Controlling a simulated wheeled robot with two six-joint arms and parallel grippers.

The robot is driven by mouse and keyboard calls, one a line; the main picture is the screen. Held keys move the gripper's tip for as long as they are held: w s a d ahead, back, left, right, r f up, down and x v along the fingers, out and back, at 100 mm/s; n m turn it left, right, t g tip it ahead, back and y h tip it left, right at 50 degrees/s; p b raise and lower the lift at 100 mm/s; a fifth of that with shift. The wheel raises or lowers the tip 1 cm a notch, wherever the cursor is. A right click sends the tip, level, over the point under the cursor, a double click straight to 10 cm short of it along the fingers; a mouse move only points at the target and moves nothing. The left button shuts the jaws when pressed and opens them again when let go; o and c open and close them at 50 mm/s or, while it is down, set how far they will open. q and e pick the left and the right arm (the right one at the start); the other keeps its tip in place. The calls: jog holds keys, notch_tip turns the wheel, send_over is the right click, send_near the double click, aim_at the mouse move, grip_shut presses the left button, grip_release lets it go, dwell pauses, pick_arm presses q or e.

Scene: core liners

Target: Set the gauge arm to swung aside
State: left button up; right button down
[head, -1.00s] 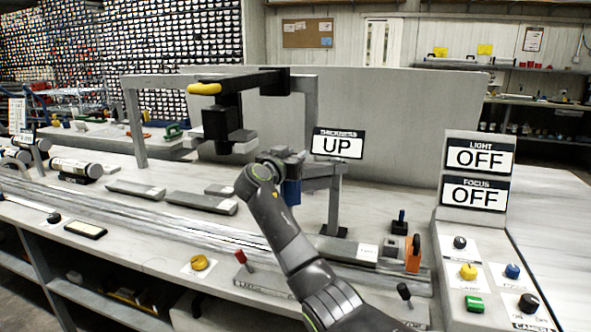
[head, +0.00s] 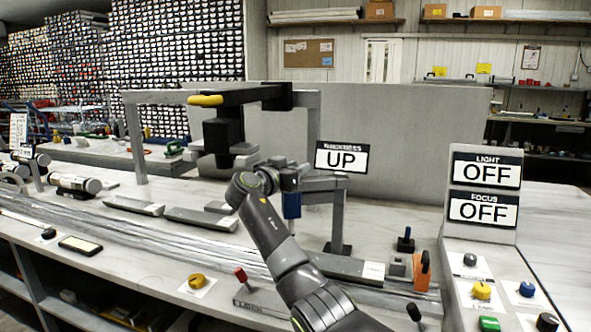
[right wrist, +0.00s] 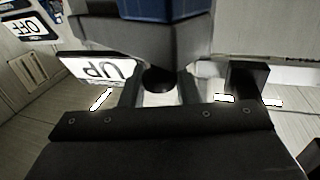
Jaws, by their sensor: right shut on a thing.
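The gauge arm (head: 325,184) is a grey bar on an upright post (head: 337,222), under a sign (head: 341,157) reading THICKNESS UP. A blue part (head: 291,206) hangs at its left end, above the bench. My right gripper (head: 290,176) is at that end and partly hides it. In the right wrist view the fingers (right wrist: 158,90) are shut around a dark round knob (right wrist: 158,78) under the grey body with the blue part (right wrist: 165,9). The sign shows upside down there (right wrist: 98,70). My left gripper is not in view.
A dark camera-like head (head: 228,135) hangs from a gantry with a yellow-tipped bar (head: 206,100), left of my gripper. Grey trays (head: 200,218) lie below.

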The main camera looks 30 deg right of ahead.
jog(key=c, duration=1.1)
grip_release()
jog(key=shift+c, duration=0.2)
jog(key=shift+s+a, duration=0.1)
jog(key=shift+a, duration=0.1)
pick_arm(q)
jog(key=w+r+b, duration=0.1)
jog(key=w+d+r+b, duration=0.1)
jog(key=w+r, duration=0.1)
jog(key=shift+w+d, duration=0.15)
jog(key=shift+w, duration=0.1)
pick_arm(e)
jog(key=v, duration=1.7)
jog(key=shift+c, duration=0.3)
